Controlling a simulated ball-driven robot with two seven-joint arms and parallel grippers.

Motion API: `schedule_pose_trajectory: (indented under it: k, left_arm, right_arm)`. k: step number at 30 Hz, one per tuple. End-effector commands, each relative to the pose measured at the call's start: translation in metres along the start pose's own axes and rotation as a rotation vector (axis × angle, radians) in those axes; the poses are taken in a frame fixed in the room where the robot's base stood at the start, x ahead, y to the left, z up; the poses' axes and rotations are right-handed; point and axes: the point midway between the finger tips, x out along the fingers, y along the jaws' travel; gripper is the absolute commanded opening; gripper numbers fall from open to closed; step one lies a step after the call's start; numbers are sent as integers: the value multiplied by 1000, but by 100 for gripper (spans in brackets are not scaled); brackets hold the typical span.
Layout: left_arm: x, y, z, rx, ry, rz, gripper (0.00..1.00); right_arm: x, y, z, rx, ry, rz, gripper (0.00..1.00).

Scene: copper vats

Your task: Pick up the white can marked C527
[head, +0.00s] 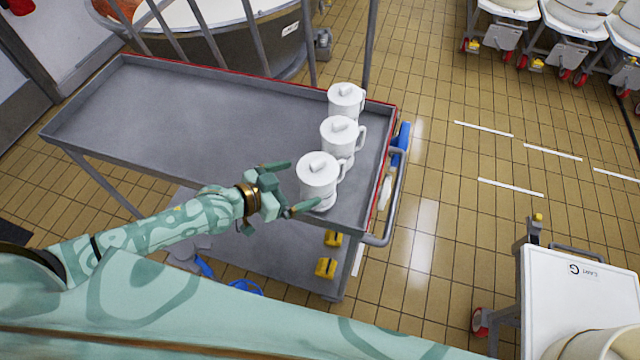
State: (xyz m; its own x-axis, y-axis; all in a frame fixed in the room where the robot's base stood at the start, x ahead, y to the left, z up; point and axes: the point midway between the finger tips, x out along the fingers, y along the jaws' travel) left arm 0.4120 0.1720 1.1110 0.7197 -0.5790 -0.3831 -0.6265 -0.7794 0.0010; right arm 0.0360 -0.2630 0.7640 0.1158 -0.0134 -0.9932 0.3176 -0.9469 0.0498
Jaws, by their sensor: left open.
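Three white lidded cans with side handles stand upright in a row near the right end of a grey metal cart (180,100). The nearest can (317,180) is at the cart's front right corner. The middle can (341,137) and the far can (345,99) stand behind it. No marking such as C527 is readable on any of them. My left gripper (297,188) is open at the left side of the nearest can, one finger toward its back and one toward its front. I cannot tell whether the fingers touch it. My right gripper is not in view.
The cart's left and middle top is bare, with a raised rim. A railing and a large vat (250,40) stand behind it. A white cart (575,285) is at the lower right. Tiled floor (450,200) lies clear between the carts. White wheeled bins (565,25) stand at the upper right.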

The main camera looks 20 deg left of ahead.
Motion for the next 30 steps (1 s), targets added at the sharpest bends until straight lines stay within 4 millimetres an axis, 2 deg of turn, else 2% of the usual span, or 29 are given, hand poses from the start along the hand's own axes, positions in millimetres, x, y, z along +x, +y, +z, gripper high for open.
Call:
schedule_pose_trajectory:
  k: [7,12,15,23,27,30]
  left_arm:
    - [23,0,0,0,1,0,100]
    - [52,-2,1,0,1,1,100]
    - [63,-1,1,0,1,1,100]
    - [65,-2,1,1,0,1,100]
    - [65,-2,1,1,0,1,61]
    - [65,-2,1,1,0,1,37]
  right_arm:
    - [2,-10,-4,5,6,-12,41]
    - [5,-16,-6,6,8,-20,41]
    - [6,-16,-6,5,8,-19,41]
    - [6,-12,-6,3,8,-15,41]
    - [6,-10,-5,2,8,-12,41]
    - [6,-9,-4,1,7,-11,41]
